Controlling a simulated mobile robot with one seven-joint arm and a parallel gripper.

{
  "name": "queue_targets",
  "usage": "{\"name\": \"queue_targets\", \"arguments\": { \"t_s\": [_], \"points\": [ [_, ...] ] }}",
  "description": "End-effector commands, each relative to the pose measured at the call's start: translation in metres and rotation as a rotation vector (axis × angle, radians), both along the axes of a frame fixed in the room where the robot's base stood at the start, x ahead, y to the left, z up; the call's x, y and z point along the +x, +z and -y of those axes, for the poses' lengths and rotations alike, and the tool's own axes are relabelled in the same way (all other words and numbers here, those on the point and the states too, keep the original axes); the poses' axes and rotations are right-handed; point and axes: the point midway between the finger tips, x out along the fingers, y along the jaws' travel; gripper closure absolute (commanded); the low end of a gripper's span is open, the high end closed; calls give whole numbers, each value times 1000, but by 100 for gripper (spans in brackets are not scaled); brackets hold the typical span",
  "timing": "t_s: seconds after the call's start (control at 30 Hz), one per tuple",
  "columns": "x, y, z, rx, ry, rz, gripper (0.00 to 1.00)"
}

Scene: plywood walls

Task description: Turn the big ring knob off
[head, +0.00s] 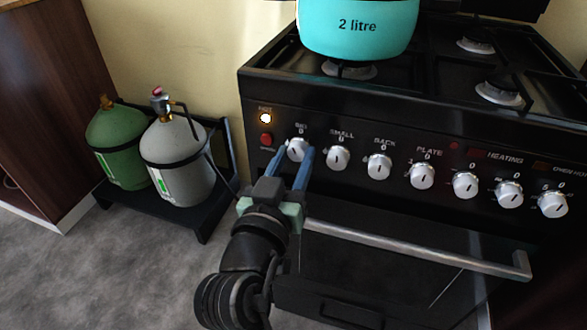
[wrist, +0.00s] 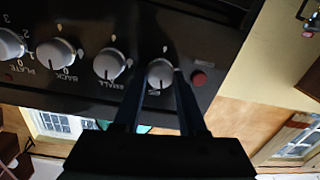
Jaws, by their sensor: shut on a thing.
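The big ring knob (head: 297,149) is the leftmost silver knob on the black stove panel, under the label BIG. It also shows in the wrist view (wrist: 160,73), where the picture is turned over. My gripper (head: 292,157) reaches up to this knob from below, with one blue finger on each side of it. The fingers (wrist: 160,85) are shut on the knob. The knob's pointer mark is small and partly hidden by the fingers in the head view, so its exact setting is hard to tell.
The SMALL knob (head: 338,158) sits close to the right, with several more knobs beyond it. A lit HOT lamp (head: 265,118) and a red button (head: 266,140) are to the left. A turquoise pot (head: 358,30) stands above. The oven handle (head: 420,249) runs below.

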Motion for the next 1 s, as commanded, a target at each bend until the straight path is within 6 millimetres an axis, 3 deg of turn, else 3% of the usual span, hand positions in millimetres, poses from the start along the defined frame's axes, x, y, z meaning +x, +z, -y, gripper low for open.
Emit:
{"name": "queue_targets", "arguments": {
  "t_s": [0.43, 1.0],
  "points": [
    [0, -3, 0, 273, 0, 86, 100],
    [0, -2, 0, 340, 1, 107, 100]
  ]
}}
